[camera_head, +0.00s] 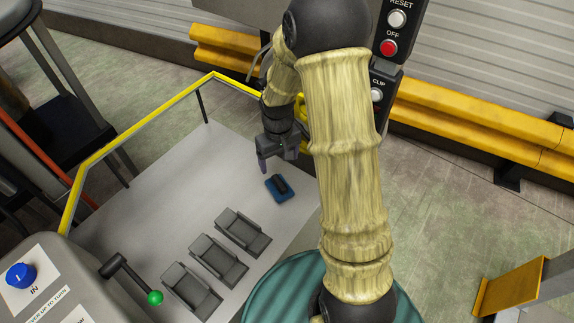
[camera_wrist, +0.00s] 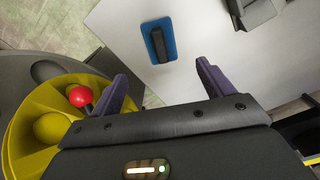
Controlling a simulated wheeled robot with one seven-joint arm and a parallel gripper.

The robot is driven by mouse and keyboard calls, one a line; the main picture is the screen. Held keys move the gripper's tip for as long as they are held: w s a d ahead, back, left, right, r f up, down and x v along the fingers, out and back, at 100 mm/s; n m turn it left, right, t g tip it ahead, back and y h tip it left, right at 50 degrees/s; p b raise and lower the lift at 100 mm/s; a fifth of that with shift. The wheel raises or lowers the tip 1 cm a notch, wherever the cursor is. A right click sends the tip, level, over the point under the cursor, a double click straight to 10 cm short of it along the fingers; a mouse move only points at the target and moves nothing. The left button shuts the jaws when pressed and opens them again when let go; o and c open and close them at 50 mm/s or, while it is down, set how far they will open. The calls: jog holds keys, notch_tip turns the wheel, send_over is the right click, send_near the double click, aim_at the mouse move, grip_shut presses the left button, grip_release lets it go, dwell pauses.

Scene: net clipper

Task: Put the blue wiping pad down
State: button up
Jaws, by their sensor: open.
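The blue wiping pad (camera_head: 279,189) lies flat on the light grey table, its black handle facing up. In the wrist view the blue wiping pad (camera_wrist: 170,38) shows ahead of the fingertips, lying on the table surface. My gripper (camera_head: 277,163) is above the table just beyond the pad, apart from it. In the wrist view my gripper (camera_wrist: 160,68) has its two purple-grey fingers spread wide with nothing between them.
Several dark grey cradles (camera_head: 218,258) stand in a row on the table (camera_head: 150,190). A yellow rail (camera_head: 140,125) edges the table. A lever with a green knob (camera_head: 155,298) is at lower left.

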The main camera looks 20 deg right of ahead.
jog(key=s+r+m+t, duration=0.2)
jog(key=s+r, duration=0.8)
jog(key=s, duration=0.3)
jog(key=shift+s+m, duration=0.3)
jog(key=shift+s, duration=0.05)
jog(key=shift+r, duration=0.15)
notch_tip(320, 180, up, 8)
jog(key=p, duration=0.8)
jog(key=shift+r, duration=0.2)
jog(key=shift+o, duration=0.6)
jog(key=shift+w, duration=0.1)
